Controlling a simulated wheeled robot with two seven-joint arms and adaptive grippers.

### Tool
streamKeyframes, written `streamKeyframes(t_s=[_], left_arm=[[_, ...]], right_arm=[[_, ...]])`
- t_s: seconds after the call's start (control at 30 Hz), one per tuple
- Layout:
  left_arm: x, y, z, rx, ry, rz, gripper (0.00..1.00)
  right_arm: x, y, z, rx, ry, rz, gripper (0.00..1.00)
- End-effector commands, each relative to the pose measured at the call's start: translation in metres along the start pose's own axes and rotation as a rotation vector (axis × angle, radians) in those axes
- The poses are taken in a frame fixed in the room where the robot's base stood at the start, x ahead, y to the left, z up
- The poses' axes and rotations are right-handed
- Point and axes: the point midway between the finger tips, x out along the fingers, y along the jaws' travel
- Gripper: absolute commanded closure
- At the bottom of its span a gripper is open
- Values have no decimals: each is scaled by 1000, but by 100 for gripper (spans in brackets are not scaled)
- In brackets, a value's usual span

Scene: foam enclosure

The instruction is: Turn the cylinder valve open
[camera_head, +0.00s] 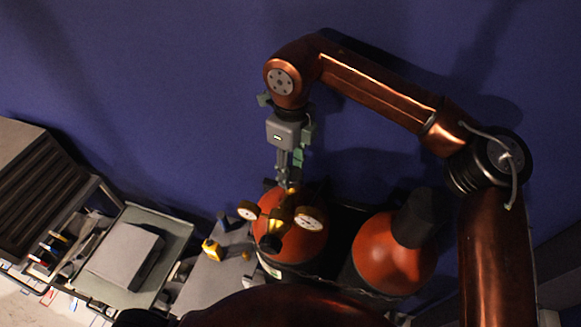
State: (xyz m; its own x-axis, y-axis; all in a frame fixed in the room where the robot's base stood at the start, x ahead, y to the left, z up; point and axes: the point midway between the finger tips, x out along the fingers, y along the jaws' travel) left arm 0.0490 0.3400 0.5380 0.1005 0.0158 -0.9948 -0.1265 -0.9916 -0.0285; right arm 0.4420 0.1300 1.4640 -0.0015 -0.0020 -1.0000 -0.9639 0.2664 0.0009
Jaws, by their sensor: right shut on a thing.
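A red cylinder (303,245) stands below the middle of the view. A brass valve with two round gauges, a left gauge (248,211) and a right gauge (309,218), sits on top of it. My right gripper (287,186) comes down from above and is shut on the valve (291,190) at its upper end. The fingertips partly hide the spot they hold. A second red cylinder (385,258) with a dark cap stands to the right, apart from the gripper. My left gripper is not in view.
A grey tray (183,226) with a grey box (124,254) stands at the left, beside a dark slatted unit (40,185). A small yellow object (211,250) lies left of the valve on a grey surface. A plain blue wall (170,90) stands behind.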

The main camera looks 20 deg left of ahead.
Motion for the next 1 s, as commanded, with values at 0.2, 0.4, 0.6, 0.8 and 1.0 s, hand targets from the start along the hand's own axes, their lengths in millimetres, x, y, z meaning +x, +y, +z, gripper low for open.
streamKeyframes(t_s=[0.2,0.4,0.6,0.8,1.0], left_arm=[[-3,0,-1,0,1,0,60],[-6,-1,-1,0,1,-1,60],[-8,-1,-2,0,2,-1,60],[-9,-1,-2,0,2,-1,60],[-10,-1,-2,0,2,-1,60]], right_arm=[[-3,-1,-1,-202,0,0,86],[-4,-2,-1,-381,-1,-3,86],[-4,-2,-1,-527,-2,-4,86],[-4,-3,0,-627,-3,-5,86],[-4,-4,0,-680,-3,-6,86]])
